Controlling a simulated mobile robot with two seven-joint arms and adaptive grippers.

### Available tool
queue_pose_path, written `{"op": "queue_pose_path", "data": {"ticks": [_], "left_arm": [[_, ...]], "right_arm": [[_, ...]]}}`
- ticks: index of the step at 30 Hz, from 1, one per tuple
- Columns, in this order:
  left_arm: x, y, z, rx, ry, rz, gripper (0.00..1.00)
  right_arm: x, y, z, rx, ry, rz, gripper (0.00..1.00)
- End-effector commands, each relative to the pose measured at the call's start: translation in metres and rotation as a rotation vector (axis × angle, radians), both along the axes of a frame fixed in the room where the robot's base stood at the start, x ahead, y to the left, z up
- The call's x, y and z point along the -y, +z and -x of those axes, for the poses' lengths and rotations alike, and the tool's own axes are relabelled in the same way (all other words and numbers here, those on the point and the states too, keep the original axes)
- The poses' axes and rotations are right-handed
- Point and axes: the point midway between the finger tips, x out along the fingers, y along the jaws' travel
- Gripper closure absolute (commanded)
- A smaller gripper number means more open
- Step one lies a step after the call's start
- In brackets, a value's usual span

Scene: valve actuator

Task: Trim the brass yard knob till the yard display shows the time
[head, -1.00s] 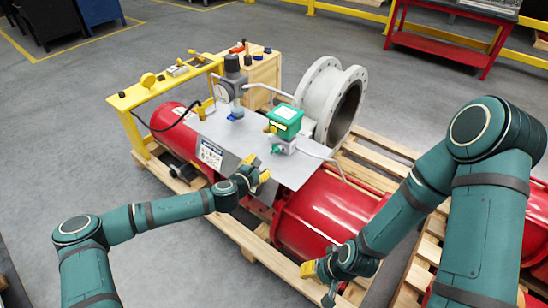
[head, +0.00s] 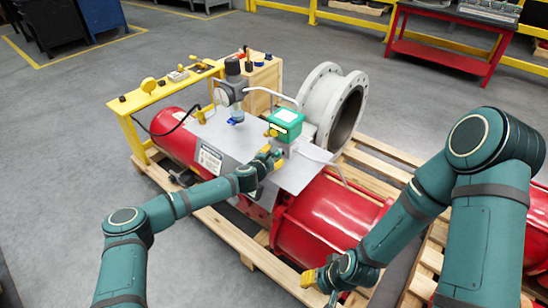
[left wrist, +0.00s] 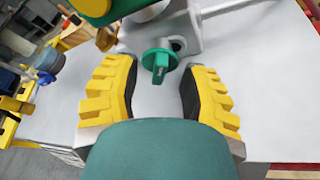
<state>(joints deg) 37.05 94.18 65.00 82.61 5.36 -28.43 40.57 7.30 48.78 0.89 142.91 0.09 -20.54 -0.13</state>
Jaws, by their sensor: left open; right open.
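A green box (head: 285,121) with a pale display face (head: 280,129) sits on the grey plate of the red actuator. A small brass knob (head: 270,133) is on its left front; it shows in the left wrist view (left wrist: 106,39), upper left. I cannot tell whether these are the yard knob and display. My left gripper (head: 272,157) is at the box's front. In the left wrist view its open yellow fingers stand either side of a teal knob (left wrist: 160,62), with gaps on both sides. My right gripper (head: 313,281) is open and empty by the red cylinder's lower end.
A grey regulator with a gauge (head: 222,97) stands left of the green box. A thin pipe (head: 265,88) runs behind the box. A yellow stand (head: 165,90) is at the left, a large grey flange (head: 335,100) at the back. The actuator rests on a wooden pallet (head: 225,225).

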Motion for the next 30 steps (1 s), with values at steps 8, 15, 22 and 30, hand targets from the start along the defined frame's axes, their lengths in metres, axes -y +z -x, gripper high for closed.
{"op": "queue_pose_path", "data": {"ticks": [8,15,22,30], "left_arm": [[0.0049,-0.0039,-0.0115,0.0,0.0,0.001,0.58],[0.005,-0.0039,-0.0115,0.0,0.0,0.001,0.55],[0.0048,-0.0039,-0.0115,0.0,0.0,0.0,1.0],[0.006,-0.0049,-0.0109,0.052,-0.001,-0.073,1.0]], "right_arm": [[0.0001,-0.003,-0.0007,0.002,-0.001,0.0,0.53],[0.0001,-0.0028,-0.0007,0.002,-0.001,0.0,0.53],[0.0001,-0.0028,-0.0006,0.002,-0.001,0.0,0.53],[0.0001,-0.0028,-0.0006,0.002,-0.001,0.0,0.53]]}}
